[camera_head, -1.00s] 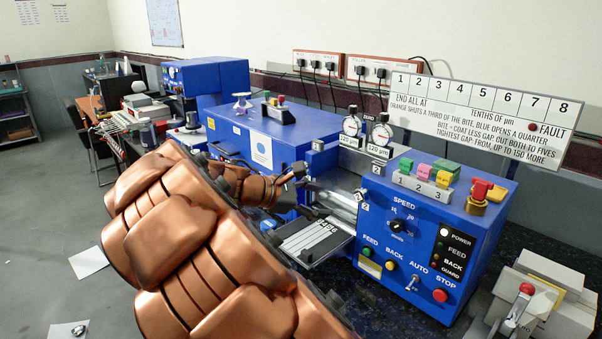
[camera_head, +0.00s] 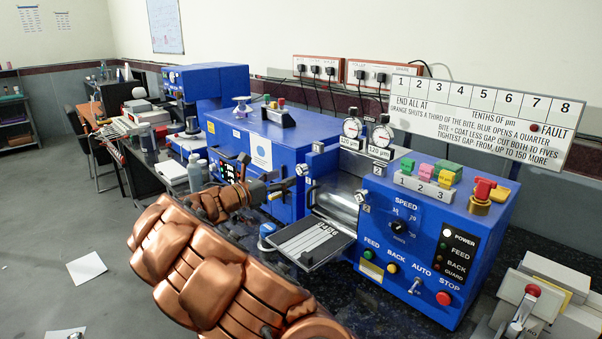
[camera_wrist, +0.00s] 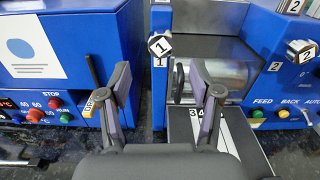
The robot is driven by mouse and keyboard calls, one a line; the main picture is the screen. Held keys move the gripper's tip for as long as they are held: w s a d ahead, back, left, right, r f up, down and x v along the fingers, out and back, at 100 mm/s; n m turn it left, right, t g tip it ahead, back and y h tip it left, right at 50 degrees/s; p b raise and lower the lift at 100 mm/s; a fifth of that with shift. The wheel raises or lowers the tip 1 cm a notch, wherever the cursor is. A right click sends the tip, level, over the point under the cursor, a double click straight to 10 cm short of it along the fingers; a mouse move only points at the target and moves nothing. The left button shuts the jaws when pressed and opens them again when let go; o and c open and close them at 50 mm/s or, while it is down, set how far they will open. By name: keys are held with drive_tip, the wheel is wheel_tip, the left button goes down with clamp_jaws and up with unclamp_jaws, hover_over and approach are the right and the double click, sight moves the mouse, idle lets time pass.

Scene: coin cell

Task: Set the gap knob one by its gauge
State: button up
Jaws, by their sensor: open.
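Gap knob one (camera_wrist: 160,45), a silvery faceted knob tagged 1, is on the blue coating machine's left post in the wrist view. It also shows in the head view (camera_head: 302,169). My gripper (camera_wrist: 159,88) is open and empty, its two fingers spread below and either side of the knob, apart from it. In the head view my gripper (camera_head: 284,187) is just left of the knob. Knob one's gauge (camera_head: 352,128), a round dial, stands on top with a 120 µm plate (camera_head: 350,143); its needle is too small to read.
Knob two (camera_wrist: 302,50) and its gauge (camera_head: 382,136) are to the right. A sloping tray (camera_head: 310,241) juts out below the rollers (camera_head: 338,207). Another blue machine (camera_head: 270,145) stands close on the left. A rule board (camera_head: 480,115) is behind.

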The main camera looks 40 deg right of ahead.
sight(298, 171)
drive_tip(key=shift+s+d+p, duration=0.15)
drive_tip(key=shift+d+p, duration=0.35)
drive_tip(key=shift+d, duration=3.25)
drive_tip(key=shift+c, duration=0.3)
drive_tip(key=c, duration=1.1)
drive_tip(key=shift+f+m+b, duration=0.1)
drive_tip(key=shift+m+b, duration=0.4)
drive_tip(key=shift+f+m+b, duration=0.1)
drive_tip(key=shift+m+b, duration=0.5)
drive_tip(key=shift+b, duration=0.1)
drive_tip(key=m+b, duration=0.5)
drive_tip(key=shift+f, duration=0.1)
drive_tip(key=m+b, duration=0.4)
drive_tip(key=shift+r, duration=0.2)
drive_tip(key=shift+w+r+m+b, duration=0.1)
drive_tip(key=shift+w+m+b, duration=0.1)
drive_tip(key=shift+m+b, duration=0.25)
